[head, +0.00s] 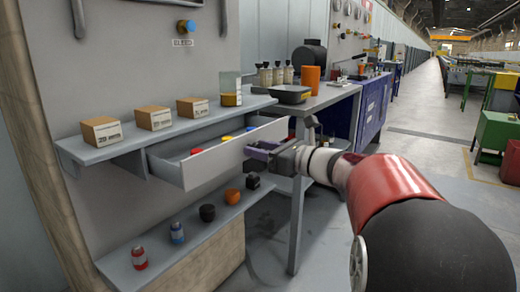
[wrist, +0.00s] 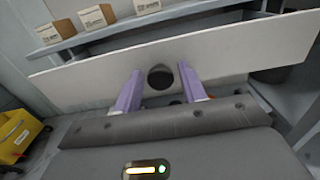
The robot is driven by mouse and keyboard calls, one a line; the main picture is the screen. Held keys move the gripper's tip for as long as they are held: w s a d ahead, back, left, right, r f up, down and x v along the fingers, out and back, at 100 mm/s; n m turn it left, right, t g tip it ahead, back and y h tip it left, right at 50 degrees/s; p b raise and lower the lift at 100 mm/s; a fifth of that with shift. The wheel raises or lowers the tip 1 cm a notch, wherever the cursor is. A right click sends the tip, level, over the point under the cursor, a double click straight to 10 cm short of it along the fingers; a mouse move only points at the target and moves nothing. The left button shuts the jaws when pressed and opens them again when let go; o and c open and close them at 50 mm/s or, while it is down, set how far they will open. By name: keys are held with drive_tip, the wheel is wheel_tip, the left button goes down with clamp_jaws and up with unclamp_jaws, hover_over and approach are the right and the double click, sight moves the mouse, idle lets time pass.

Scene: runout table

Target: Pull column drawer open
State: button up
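The column drawer (head: 217,161) stands pulled out from under the upper shelf, with red, blue and yellow items inside. Its pale front panel (wrist: 230,58) spans the wrist view, with a dark round knob (wrist: 160,77) in the middle. My gripper (head: 254,148) is at the front panel in the head view, its fingers hiding the knob there. In the wrist view my gripper (wrist: 159,72) has its two purple fingers apart, one on each side of the knob, with visible gaps. I cannot tell how deep the knob sits between them.
The upper shelf (head: 75,150) carries three cardboard boxes (head: 155,118) and a jar with yellow contents (head: 231,90). The lower shelf (head: 120,262) holds small jars and cups. A grey workbench (head: 325,97) stands close behind my gripper. A yellow container (wrist: 14,142) is on the floor at left.

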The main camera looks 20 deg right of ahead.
drive_tip(key=shift+o, duration=0.6)
drive_tip(key=v, duration=0.7)
drive_tip(key=shift+s+d, duration=0.25)
drive_tip(key=shift+s, duration=0.05)
drive_tip(key=s+a+f+n+g+h, duration=0.1)
drive_tip(key=s+a+f+n+g, duration=0.35)
drive_tip(key=a+n, duration=0.2)
drive_tip(key=s+a+f+n+g+h, duration=0.1)
drive_tip(key=s+a+f+n+g, duration=0.3)
drive_tip(key=a, duration=0.3)
drive_tip(key=s+d+f+n+h, duration=0.1)
drive_tip(key=s+f+n+h, duration=0.3)
drive_tip(key=s+n, duration=0.3)
drive_tip(key=s+d+f+n+h+p, duration=0.1)
drive_tip(key=s+f+n+h, duration=0.3)
drive_tip(key=s+n, duration=0.3)
drive_tip(key=n, duration=0.4)
drive_tip(key=shift+f+h+p, duration=0.3)
drive_tip(key=shift+f, duration=0.1)
